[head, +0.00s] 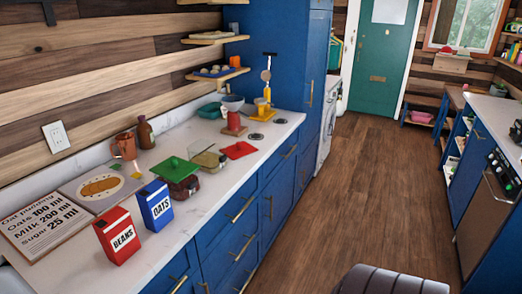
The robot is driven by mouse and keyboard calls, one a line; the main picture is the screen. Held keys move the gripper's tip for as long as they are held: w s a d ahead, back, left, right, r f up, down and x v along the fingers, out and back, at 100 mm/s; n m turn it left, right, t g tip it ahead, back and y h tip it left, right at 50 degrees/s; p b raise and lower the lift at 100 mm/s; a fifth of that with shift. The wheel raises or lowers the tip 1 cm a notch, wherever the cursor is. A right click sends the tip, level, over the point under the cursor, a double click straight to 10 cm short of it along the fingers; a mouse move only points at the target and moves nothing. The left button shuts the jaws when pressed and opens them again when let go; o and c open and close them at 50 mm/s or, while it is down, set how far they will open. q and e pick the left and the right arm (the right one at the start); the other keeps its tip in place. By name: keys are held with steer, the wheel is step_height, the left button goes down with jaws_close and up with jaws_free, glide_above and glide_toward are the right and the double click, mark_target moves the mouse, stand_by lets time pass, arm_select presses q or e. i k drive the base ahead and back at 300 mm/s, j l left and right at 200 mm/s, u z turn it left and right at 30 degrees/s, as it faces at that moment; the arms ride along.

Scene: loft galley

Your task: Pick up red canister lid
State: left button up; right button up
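A red canister (119,243) labelled BEANS stands upright on the near part of the white counter, with a red top on it. A blue canister (155,206) labelled OATS stands just behind it to the right. A flat red square piece (239,150) lies farther back near the counter's front edge, beside a clear container (209,158). I cannot tell from this view which red piece is the canister lid. Neither of my grippers is in view.
A container with a green lid (173,168) stands behind the blue canister. A recipe board (40,222) and a picture board (100,187) lie at the left. A brown pitcher (125,146) is near the wall. Wooden floor (340,190) is open right of the blue cabinets.

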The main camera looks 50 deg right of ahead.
mark_target(239, 149)
steer(key=z, duration=1.6)
steer(key=i+l+u, duration=0.1)
steer(key=u, duration=0.3)
steer(key=i+l+u, duration=0.15)
steer(key=u, duration=0.3)
steer(key=i+l+u, duration=0.15)
steer(key=u, duration=0.25)
